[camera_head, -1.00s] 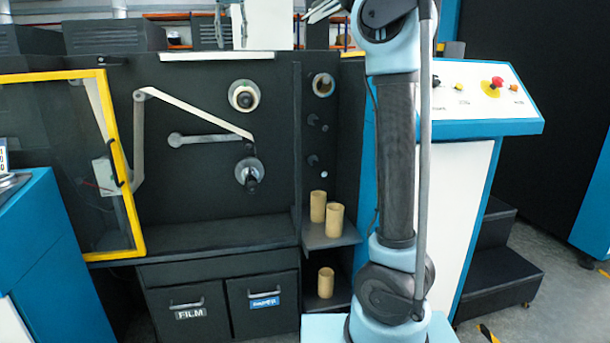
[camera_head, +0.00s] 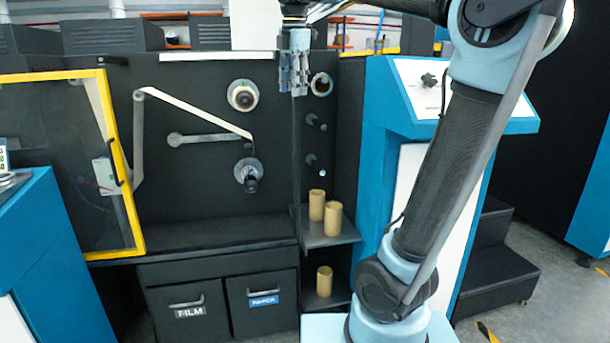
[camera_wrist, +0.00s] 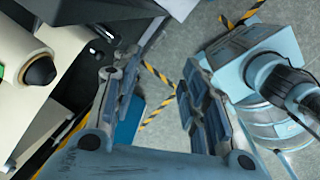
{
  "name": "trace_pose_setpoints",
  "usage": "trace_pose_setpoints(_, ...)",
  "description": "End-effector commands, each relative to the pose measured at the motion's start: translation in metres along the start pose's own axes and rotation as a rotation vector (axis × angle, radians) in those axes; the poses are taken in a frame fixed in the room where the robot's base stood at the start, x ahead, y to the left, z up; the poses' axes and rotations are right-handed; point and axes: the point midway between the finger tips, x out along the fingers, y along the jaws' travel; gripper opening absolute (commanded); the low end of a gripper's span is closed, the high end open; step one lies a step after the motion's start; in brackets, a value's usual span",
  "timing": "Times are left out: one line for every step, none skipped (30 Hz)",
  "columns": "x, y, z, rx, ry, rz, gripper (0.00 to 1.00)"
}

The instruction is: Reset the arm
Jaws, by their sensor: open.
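My gripper (camera_head: 294,85) hangs at the top middle of the head view, fingers pointing down, in front of the machine's dark panel near the dividing post. In the wrist view my gripper (camera_wrist: 160,110) shows two separated fingers with nothing between them. The gap opens onto grey floor with yellow-and-black tape. My arm reaches from its base at the lower right, leans to the right, then folds back left along the top.
The black laminating machine (camera_head: 215,220) has a roll (camera_head: 243,96) and spindle (camera_head: 248,172). Cardboard cores (camera_head: 333,218) stand on the shelf (camera_head: 330,238), another core (camera_head: 324,281) below. A yellow-framed door (camera_head: 125,200) is at left. A blue-and-white console (camera_head: 395,115) stands behind my arm.

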Motion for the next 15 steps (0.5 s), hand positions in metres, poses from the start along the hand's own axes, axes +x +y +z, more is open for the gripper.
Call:
trace_pose_setpoints(0.016,-0.018,0.01,0.101,-0.002,0.0,0.4)
trace_pose_setpoints(0.024,-0.027,0.015,0.164,-0.003,0.001,0.4)
trace_pose_setpoints(0.036,-0.04,0.02,0.246,-0.004,0.001,0.4)
trace_pose_setpoints(0.045,-0.05,0.025,0.307,-0.005,0.002,0.4)
trace_pose_setpoints(0.054,-0.059,0.028,0.369,-0.006,0.002,0.4)
trace_pose_setpoints(0.067,-0.073,0.033,0.452,-0.007,0.003,0.4)
trace_pose_setpoints(0.076,-0.083,0.036,0.513,-0.007,0.004,0.4)
trace_pose_setpoints(0.086,-0.093,0.038,0.576,-0.008,0.005,0.4)
trace_pose_setpoints(0.099,-0.106,0.042,0.658,-0.009,0.006,0.4)
trace_pose_setpoints(0.108,-0.117,0.044,0.718,-0.01,0.007,0.4)
trace_pose_setpoints(0.118,-0.127,0.046,0.781,-0.011,0.008,0.4)
trace_pose_setpoints(0.132,-0.141,0.048,0.862,-0.012,0.01,0.4)
trace_pose_setpoints(0.143,-0.151,0.049,0.924,-0.013,0.011,0.4)
trace_pose_setpoints(0.153,-0.162,0.05,0.985,-0.014,0.013,0.4)
trace_pose_setpoints(0.167,-0.176,0.051,1.067,-0.015,0.015,0.4)
